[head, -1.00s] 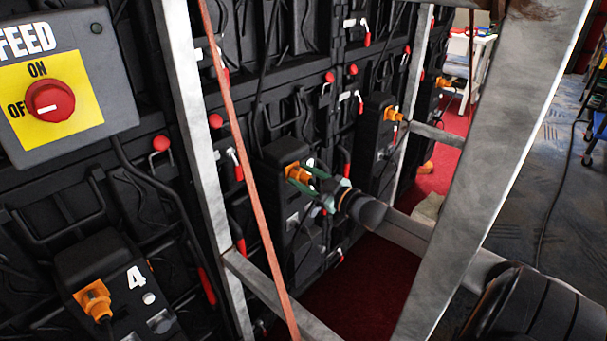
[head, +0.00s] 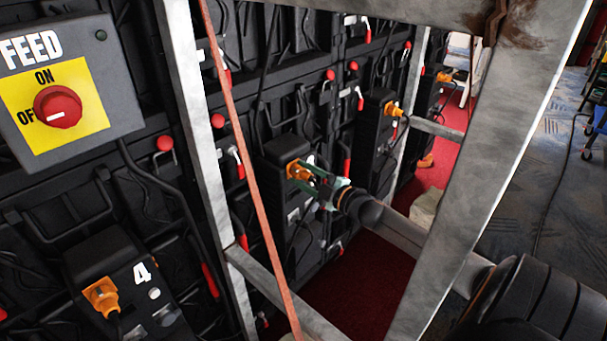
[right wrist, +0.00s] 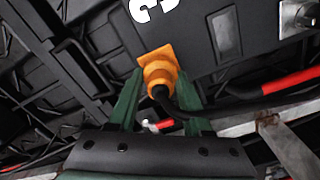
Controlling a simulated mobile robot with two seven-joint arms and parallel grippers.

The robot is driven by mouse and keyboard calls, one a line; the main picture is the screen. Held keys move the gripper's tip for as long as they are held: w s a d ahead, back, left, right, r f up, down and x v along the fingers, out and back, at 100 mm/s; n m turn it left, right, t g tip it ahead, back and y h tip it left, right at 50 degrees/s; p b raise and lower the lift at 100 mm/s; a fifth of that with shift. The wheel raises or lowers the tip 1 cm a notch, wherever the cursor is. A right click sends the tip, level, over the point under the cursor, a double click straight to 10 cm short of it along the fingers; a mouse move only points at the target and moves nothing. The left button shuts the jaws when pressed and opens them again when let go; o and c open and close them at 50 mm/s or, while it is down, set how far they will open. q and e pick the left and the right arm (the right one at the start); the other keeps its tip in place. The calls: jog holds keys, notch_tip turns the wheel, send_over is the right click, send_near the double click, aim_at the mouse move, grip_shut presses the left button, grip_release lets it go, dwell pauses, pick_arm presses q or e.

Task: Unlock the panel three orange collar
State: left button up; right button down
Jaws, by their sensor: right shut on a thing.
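The panel three orange collar (right wrist: 160,75) sits on a black box marked 3 in the right wrist view, with a black cable leaving it. In the head view this collar (head: 297,169) is on the middle black box. My right gripper (right wrist: 155,88) has its green fingers on both sides of the collar and is shut on it. In the head view my right gripper (head: 312,178) reaches through the metal frame to the collar, partly hiding it. My left gripper is not in view.
A grey metal frame (head: 190,120) and a thin reddish strip (head: 253,180) stand before the wall. Another orange collar (head: 102,296) is on panel 4 (head: 90,250); one more (head: 392,109) is farther right. A FEED switch box (head: 120,70) is upper left.

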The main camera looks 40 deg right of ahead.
dwell(0.4)
jog(key=shift+c, duration=1.6)
grip_release()
jog(key=s+d+p, duration=0.1)
jog(key=s+p, duration=0.1)
jog(key=s, duration=1)
jog(key=shift+s, duration=0.25)
